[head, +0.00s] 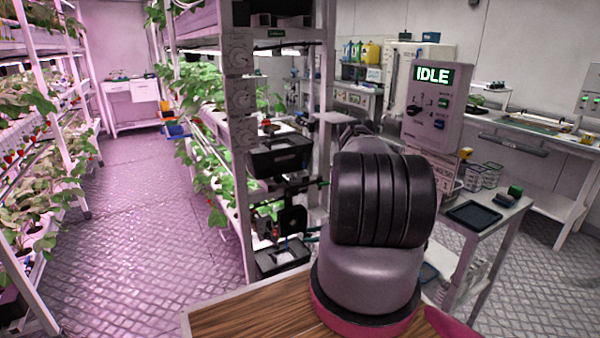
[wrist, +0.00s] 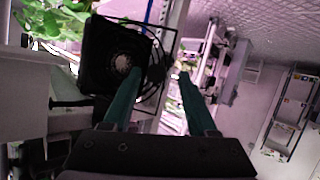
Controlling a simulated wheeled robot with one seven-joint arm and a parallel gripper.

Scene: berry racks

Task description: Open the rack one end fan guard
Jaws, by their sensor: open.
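In the wrist view, a black square fan (wrist: 92,72) with a pale round hub is at the upper left. Its thin black guard (wrist: 168,32), a square frame with curved wires, stands out to the right of the fan body. I cannot tell how far it is swung from the fan. My gripper (wrist: 157,76) is open, with two teal fingers apart. The left finger overlaps the fan in the picture, and the guard's right edge shows between the fingers. Contact is not clear. In the head view, dark fan parts (head: 293,219) show at the rack end, left of my arm, which hides my gripper.
The rack end also carries a black bin (head: 280,157) above the fan and a lower tray (head: 283,257). A control box reading IDLE (head: 434,105) stands behind my arm. A small side table (head: 490,222) is to the right. The left aisle floor (head: 140,220) is clear.

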